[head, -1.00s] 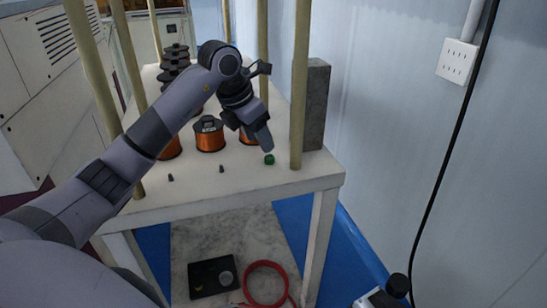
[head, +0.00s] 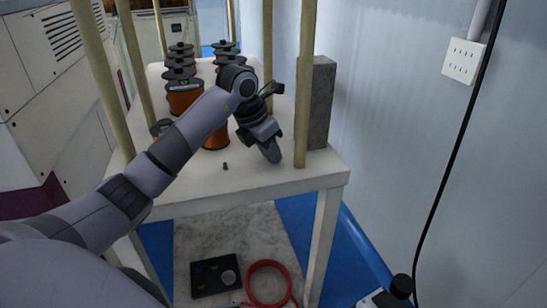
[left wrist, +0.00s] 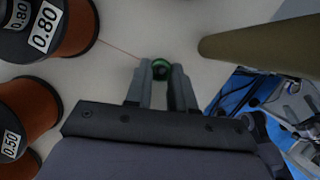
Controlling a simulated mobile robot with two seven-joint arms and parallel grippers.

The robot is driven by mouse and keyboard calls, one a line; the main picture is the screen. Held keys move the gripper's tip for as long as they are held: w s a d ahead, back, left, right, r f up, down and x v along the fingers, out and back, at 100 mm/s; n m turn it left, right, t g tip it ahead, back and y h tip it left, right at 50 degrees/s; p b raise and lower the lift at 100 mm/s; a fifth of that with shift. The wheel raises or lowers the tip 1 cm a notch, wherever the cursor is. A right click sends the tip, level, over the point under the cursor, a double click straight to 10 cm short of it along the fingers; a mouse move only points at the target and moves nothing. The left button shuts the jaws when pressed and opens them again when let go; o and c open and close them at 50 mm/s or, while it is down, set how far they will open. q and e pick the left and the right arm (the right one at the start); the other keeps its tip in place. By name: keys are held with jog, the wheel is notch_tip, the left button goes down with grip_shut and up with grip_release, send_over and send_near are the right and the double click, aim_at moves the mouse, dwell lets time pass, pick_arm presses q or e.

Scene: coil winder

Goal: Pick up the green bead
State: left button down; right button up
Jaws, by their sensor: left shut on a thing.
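The green bead (left wrist: 161,66) shows as a dark green ring between the fingertips in the left wrist view. My left gripper (left wrist: 163,76) is shut on it, with a finger on each side. In the head view my left gripper (head: 273,156) points down at the front right of the white table, beside the front right post. The bead is hidden behind the fingers there. I cannot tell whether the bead touches the tabletop. My right gripper is not in view.
Copper wire spools (head: 184,97) stand on the white table (head: 190,190) left of and behind the gripper. A wooden post (head: 304,90) and a grey block (head: 321,103) stand close on the right. A small dark peg (head: 225,166) is on the table. The front strip is mostly clear.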

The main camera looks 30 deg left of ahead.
pick_arm(q)
jog(key=shift+r, duration=0.15)
notch_tip(320, 180, up, 20)
jog(key=p, duration=0.3)
dwell(0.4)
jog(key=shift+d+f, duration=0.1)
jog(key=shift+f, duration=0.1)
